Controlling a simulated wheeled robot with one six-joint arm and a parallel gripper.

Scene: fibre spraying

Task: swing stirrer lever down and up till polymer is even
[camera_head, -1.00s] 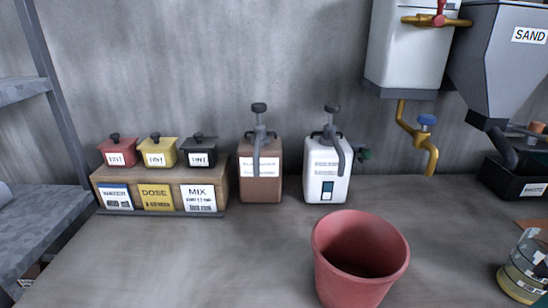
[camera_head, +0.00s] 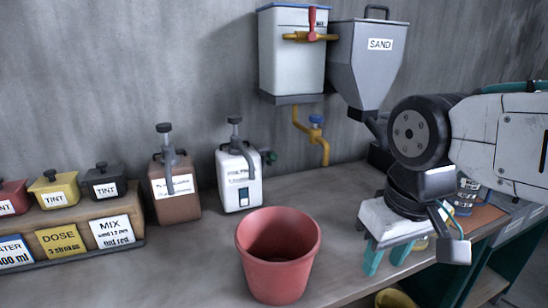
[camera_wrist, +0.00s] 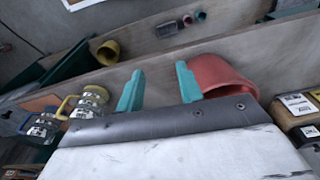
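I cannot tell for certain which part is the stirrer lever. A brown jug (camera_head: 176,195) and a white jug (camera_head: 240,182) stand side by side at the back of the bench, each with a grey pump-like top and a grey spout or lever down its front. Their small label text is unreadable, and the polymer inside is hidden. My gripper (camera_head: 386,256) is over the bench's right part, its teal fingers pointing down, well right of both jugs. In the wrist view the two fingers (camera_wrist: 159,88) are apart with nothing between them.
A red bucket (camera_head: 276,262) stands between my gripper and the jugs' front. Left is a wooden rack (camera_head: 80,236) with tint boxes. A white wall tank (camera_head: 292,60) and sand hopper (camera_head: 365,60) hang behind. Glass jars (camera_wrist: 85,103) show in the wrist view.

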